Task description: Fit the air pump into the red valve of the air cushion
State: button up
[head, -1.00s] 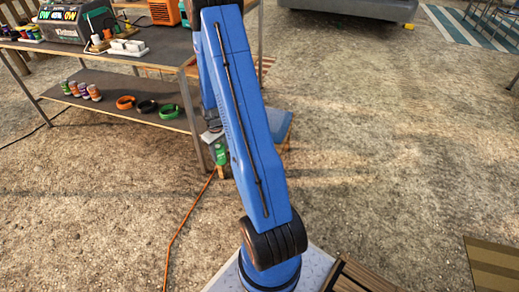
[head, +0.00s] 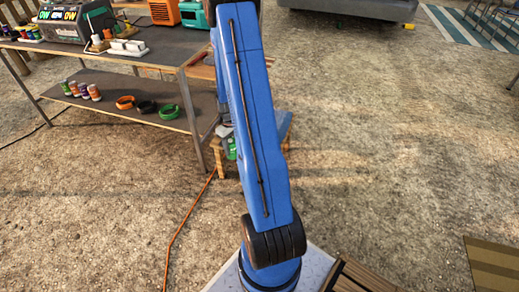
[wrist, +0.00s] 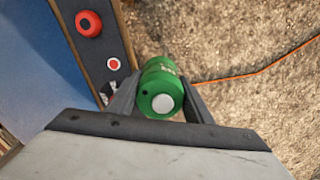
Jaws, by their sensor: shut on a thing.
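My gripper (wrist: 158,82) is shut on a green cylinder, the air pump (wrist: 154,76), with a white round spot and a small dark hole on its near end. The pump also shows in the head view (head: 232,149), small, beside my blue arm. Left of it in the wrist view is a blue surface (wrist: 35,70), seemingly the air cushion, edged by a dark strip. On the strip are a large red round fitting (wrist: 89,24) with a dark red centre and a smaller red-and-white one (wrist: 113,64). The pump is apart from the large red fitting. Its far end is hidden.
A metal workbench (head: 165,62) with tools stands at the left. Its lower shelf (head: 105,105) holds cans and several coloured rings. An orange cord (head: 188,220) runs over the gravel. Open ground lies to the right of my arm.

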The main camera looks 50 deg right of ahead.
jog(key=shift+s+d+r, duration=0.4)
jog(key=shift+s+d, duration=0.7)
jog(key=shift+d, duration=1.1)
jog(key=shift+s+d+r, duration=0.4)
jog(key=shift+s+d, duration=0.7)
jog(key=shift+d, duration=1.05)
jog(key=shift+s+d+r, duration=0.4)
jog(key=shift+s+d, duration=0.7)
jog(key=shift+d, duration=1.1)
jog(key=shift+a+f, duration=0.1)
jog(key=shift+f, duration=1.5)
jog(key=o, duration=1.4)
jog(key=shift+c, duration=0.2)
notch_tip(320, 180, up, 17)
jog(key=shift+r, duration=0.2)
